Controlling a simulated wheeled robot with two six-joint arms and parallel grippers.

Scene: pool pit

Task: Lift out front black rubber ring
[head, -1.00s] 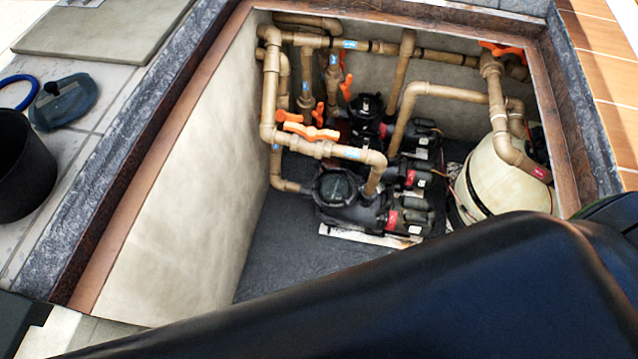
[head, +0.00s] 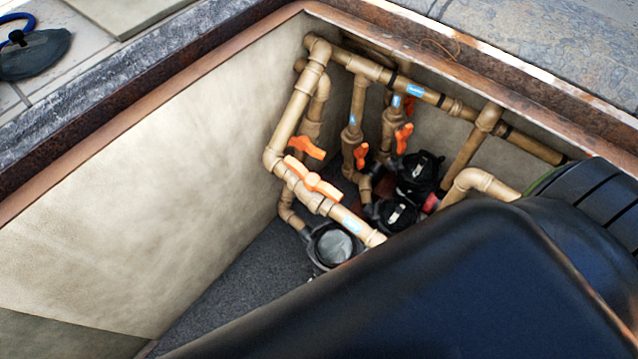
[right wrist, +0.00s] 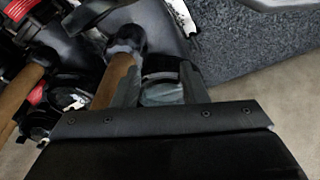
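The front pump pot (head: 335,245) stands on the pit floor in the head view, with a dark round rim and a pale grey middle. I cannot tell the rubber ring apart from this rim. In the right wrist view my right gripper (right wrist: 158,88) has its two fingers apart, pointing down at the pumps. A dark curved band (right wrist: 160,77) and a grey surface show between the fingers; I cannot tell whether the band is the ring or whether the fingers touch it. My right gripper is hidden in the head view. My left gripper is not in view.
Tan pipes (head: 300,115) with several orange valve handles (head: 313,180) stand close beside and above the front pot. Two black pumps (head: 395,214) sit behind it. The pale pit wall (head: 150,190) is at left, and dark floor (head: 235,290) beside the pot is clear.

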